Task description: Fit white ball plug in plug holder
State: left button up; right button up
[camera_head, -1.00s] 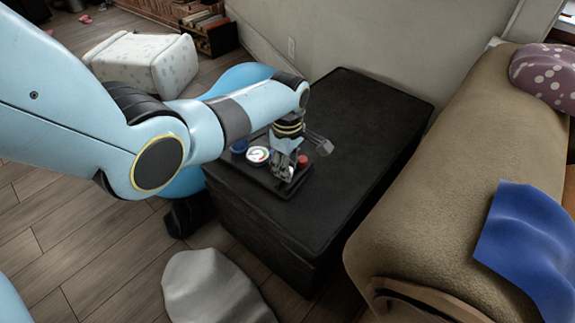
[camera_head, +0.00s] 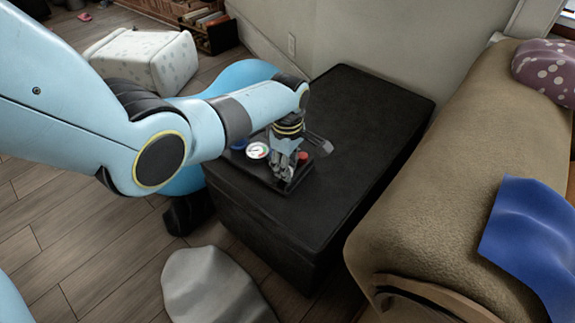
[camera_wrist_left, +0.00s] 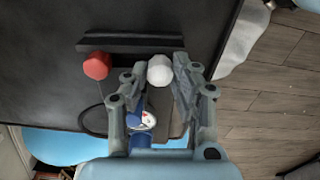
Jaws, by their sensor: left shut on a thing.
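The white ball plug (camera_wrist_left: 160,70) shows between the fingertips of my left gripper (camera_wrist_left: 159,80) in the left wrist view. The gripper is shut on it. In the head view the left gripper (camera_head: 283,172) points down over a dark panel (camera_head: 263,175) on the black chest, and its fingers hide the plug. A red ball (camera_wrist_left: 97,65) stands beside the gripper, and it also shows in the head view (camera_head: 302,158). I cannot clearly make out the plug holder; a dark bar (camera_wrist_left: 130,42) lies just beyond the plug. My right gripper is out of view.
A round gauge (camera_head: 257,151) and a blue part sit on the panel, left of the gripper. A grey piece (camera_head: 320,143) is right of it. The black chest top (camera_head: 365,120) is otherwise clear. A tan sofa arm (camera_head: 450,150) stands to the right.

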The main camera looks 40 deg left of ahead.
pick_arm(q)
jog(key=shift+f, duration=0.35)
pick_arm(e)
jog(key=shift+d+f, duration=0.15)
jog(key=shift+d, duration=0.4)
pick_arm(q)
jog(key=shift+f, duration=0.1)
